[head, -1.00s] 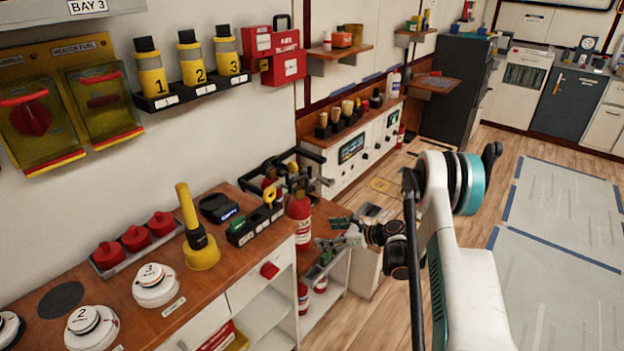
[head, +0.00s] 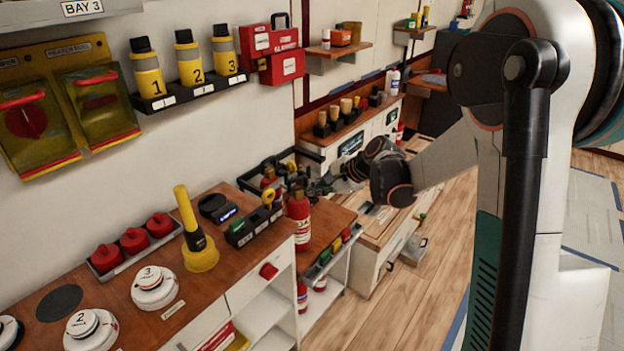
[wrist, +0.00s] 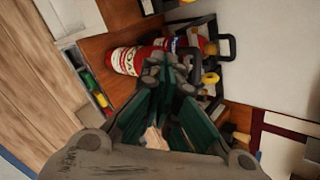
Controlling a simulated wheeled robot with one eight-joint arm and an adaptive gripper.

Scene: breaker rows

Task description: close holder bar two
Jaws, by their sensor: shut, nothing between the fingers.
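A black holder frame with bars (head: 283,160) stands against the wall at the right end of the wooden counter. It also shows in the wrist view (wrist: 228,47), at the upper right. I cannot read which bar is number two. A red fire extinguisher (head: 299,222) with a white label stands upright in front of the frame, and another red one is partly hidden behind it. The labelled extinguisher lies across the wrist view (wrist: 125,61). My gripper (head: 316,187) is shut and empty, right beside the extinguisher tops and the frame. Its fingertips (wrist: 171,72) partly cover the extinguisher's top and the holder.
The wooden counter (head: 225,255) holds a yellow handlamp-like item (head: 199,245), red knobs (head: 134,240) and white round units (head: 154,287). A tray of coloured pieces (head: 330,253) sits below the extinguisher's right side. Open wooden floor (head: 440,270) lies to the right.

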